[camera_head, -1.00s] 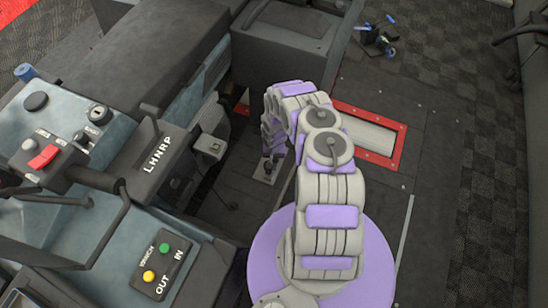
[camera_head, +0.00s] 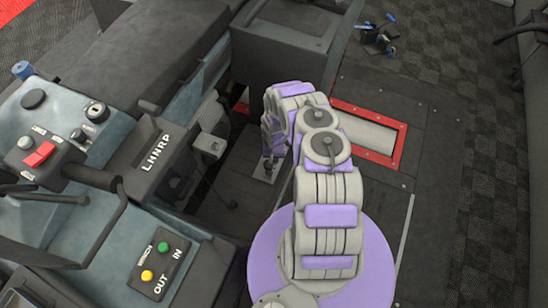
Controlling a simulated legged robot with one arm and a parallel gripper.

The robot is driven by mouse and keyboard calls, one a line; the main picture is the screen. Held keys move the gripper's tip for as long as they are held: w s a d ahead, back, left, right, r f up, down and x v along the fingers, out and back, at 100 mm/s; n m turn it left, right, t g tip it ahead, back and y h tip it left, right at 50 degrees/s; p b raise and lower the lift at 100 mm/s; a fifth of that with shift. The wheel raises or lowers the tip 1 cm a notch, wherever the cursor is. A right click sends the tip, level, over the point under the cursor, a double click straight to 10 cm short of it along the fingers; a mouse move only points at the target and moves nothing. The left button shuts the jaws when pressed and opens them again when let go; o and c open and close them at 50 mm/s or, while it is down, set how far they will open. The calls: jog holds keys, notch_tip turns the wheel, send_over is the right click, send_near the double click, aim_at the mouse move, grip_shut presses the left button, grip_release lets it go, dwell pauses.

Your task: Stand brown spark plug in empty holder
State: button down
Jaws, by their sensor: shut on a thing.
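My arm reaches away from me and bends down at its far end. My gripper (camera_head: 268,164) is small and dark at the arm's tip, low over a small pale plate (camera_head: 264,174) on the dark floor beside the vehicle. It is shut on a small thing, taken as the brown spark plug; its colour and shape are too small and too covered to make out. I cannot tell whether the plug touches the plate. I cannot make out an empty holder apart from the plate.
The vehicle's control panel (camera_head: 60,150) with levers and a winch button box (camera_head: 161,263) fills the left. A red-framed roller (camera_head: 372,135) lies in the floor to the right of the arm. Small tools (camera_head: 378,38) lie at the back right. The right floor is clear.

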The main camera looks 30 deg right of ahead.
jog(key=shift+f, duration=0.3)
jog(key=shift+f, duration=0.15)
dwell(0.3)
jog(key=shift+f, duration=0.5)
dwell(0.6)
jog(key=c, duration=1.1)
grip_release()
jog(key=shift+o, duration=0.2)
jog(key=shift+r, duration=0.15)
notch_tip(320, 180, up, 17)
jog(key=p, duration=0.8)
jog(key=shift+r, duration=0.15)
